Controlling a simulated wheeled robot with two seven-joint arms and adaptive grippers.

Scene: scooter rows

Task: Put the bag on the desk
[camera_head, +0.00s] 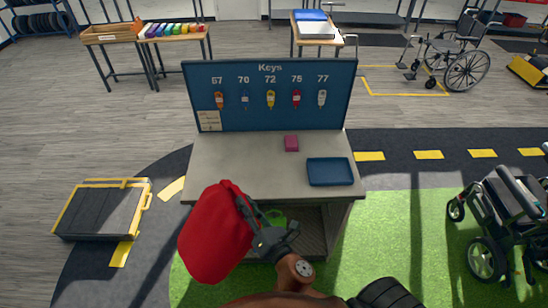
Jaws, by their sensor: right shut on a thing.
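The bag (215,235) is red and soft-looking, and it hangs in front of the desk's near edge in the head view. My right gripper (246,208) is shut on the bag's right side. The desk (235,165) has a bare grey top and a blue key board along its back. The bag and my gripper hide part of the desk's front left side. My left gripper is not in view.
The key board (270,95) stands behind. The desktop's left half is clear. A wheelchair (505,225) stands right; a black-and-yellow ramp-like case (103,209) lies left.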

